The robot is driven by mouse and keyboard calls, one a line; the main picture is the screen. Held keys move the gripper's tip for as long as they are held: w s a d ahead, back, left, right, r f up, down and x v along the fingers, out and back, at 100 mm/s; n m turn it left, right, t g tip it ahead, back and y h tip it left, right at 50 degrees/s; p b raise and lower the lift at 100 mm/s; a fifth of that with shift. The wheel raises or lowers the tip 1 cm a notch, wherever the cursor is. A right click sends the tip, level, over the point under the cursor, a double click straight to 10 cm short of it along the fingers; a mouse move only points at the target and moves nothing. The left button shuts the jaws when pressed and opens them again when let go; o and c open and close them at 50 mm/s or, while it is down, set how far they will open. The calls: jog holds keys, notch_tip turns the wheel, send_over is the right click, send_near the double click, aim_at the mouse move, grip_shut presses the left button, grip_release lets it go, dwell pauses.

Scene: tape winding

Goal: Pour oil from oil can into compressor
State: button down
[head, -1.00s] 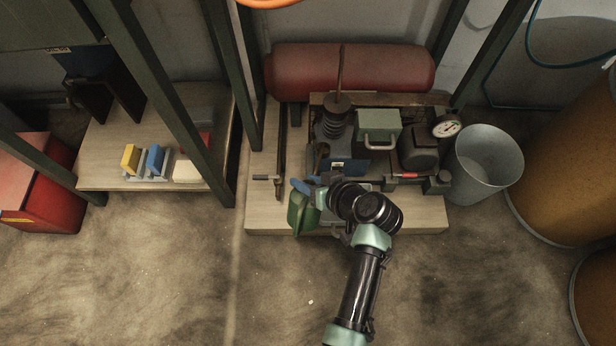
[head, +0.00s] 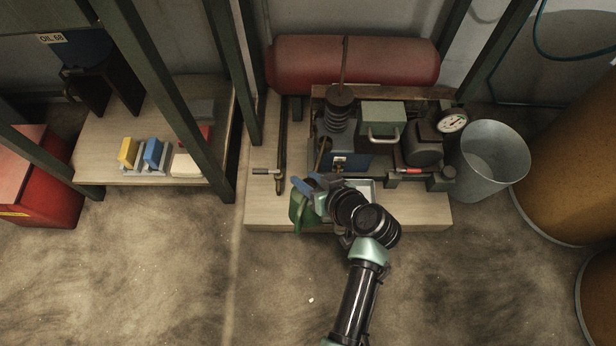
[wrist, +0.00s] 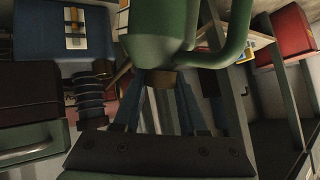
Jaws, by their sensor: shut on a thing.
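The green oil can (head: 300,211) is in my gripper (head: 309,187), at the front left of the compressor. In the wrist view the can (wrist: 163,30) fills the top middle, with its curved handle (wrist: 236,38) to the right. The blue fingers of my gripper (wrist: 158,92) close in on a brass-coloured part at the can's end. My wrist hides part of the can in the head view, and its spout tip is not clear. The compressor, with its red tank (head: 350,62), blue block (head: 345,157) and ribbed black cylinder (head: 339,108), stands behind the can.
A grey metal bucket (head: 490,160) stands right of the compressor. A metal tray (head: 362,187) lies in front of it. Dark frame posts (head: 165,100) rise at the left, beside a low wooden table (head: 100,150). Brown drums stand at the right. The floor in front is clear.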

jog(key=shift+r+p, duration=2.45)
jog(key=shift+r, duration=0.5)
